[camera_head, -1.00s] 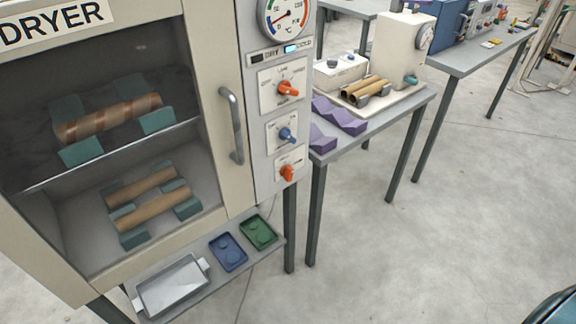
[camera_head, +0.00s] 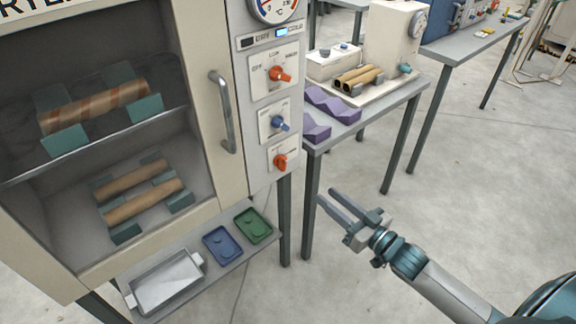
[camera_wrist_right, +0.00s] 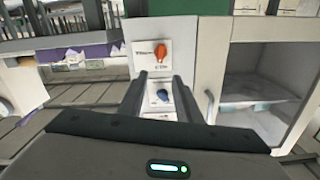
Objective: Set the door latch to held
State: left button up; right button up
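The dryer's control panel carries a lowest orange knob (camera_head: 280,161), probably the door latch; its small label is unreadable. The knob also shows in the right wrist view (camera_wrist_right: 159,52), which looks upside down. Above it on the panel is a blue knob (camera_head: 279,124), seen between my fingers in the wrist view (camera_wrist_right: 162,96). The dryer door (camera_head: 232,130) has a grey bar handle (camera_head: 222,112) and looks closed. My right gripper (camera_head: 341,201) is open and empty, to the lower right of the panel and apart from it. My left gripper is not in view.
An upper orange knob (camera_head: 279,74) sits under the dial. A shelf below the dryer holds a metal tray (camera_head: 165,283), a blue tray (camera_head: 222,245) and a green tray (camera_head: 253,226). A side table (camera_head: 377,112) with purple blocks (camera_head: 331,103) stands behind.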

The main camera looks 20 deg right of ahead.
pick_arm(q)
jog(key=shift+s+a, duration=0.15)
pick_arm(e)
jog(key=shift+r, duration=0.1)
jog(key=p, duration=0.1)
send_near(286, 163)
jog(key=p+x, duration=0.1)
jog(key=x, duration=0.6)
jog(key=shift+w+a+r+p, duration=0.15)
jog(key=shift+w+p, duration=0.05)
jog(key=shift+p, duration=0.2)
jog(key=shift+x, duration=0.75)
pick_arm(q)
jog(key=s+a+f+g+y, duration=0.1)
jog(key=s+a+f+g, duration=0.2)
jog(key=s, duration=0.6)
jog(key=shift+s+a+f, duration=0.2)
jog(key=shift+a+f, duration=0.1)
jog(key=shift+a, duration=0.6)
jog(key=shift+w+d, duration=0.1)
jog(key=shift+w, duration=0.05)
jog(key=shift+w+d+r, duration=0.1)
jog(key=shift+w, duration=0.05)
pick_arm(e)
grip_shut()
